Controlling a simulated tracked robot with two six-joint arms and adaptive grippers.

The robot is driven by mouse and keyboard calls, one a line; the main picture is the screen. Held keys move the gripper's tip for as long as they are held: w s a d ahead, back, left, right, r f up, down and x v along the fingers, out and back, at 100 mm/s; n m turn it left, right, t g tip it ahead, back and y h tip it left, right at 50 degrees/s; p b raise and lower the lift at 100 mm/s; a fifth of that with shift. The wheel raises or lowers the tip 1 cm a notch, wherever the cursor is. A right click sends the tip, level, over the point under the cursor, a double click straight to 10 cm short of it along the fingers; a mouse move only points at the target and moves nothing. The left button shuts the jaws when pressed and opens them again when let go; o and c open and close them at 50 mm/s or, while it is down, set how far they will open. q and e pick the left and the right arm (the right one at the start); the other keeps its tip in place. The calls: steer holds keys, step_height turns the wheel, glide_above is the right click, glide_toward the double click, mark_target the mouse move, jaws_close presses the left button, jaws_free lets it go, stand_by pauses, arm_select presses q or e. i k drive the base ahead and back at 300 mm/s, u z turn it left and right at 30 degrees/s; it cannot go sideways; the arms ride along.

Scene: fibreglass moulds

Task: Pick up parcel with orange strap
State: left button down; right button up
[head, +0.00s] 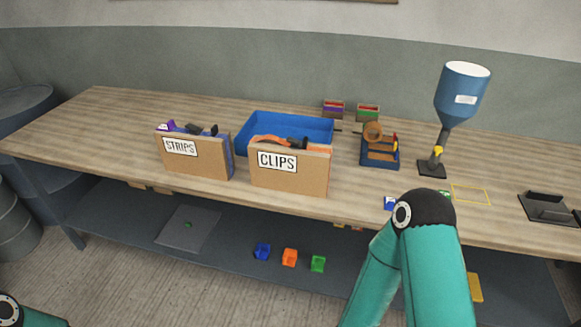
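I cannot clearly make out a parcel with an orange strap. An orange and dark shape (290,141) shows just above the top edge of the cardboard box labelled CLIPS (290,178), mostly hidden by that box. I cannot tell whether it is a strap or loose contents. My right arm's teal links and dark elbow rise in front of the bench at the lower right. A small part of my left arm shows in the bottom left corner. Neither gripper is in view.
The wooden bench (95,125) bears a STRIPS box (195,163), a blue tray (290,121), a tape dispenser (380,150), a blue hopper (456,95) and a black device (547,206). Small blue, orange and green blocks (290,257) lie on the lower shelf. The bench's left end is clear.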

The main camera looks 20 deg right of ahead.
mark_target(275, 163)
steer(key=z, duration=0.05)
steer(key=i, duration=0.9)
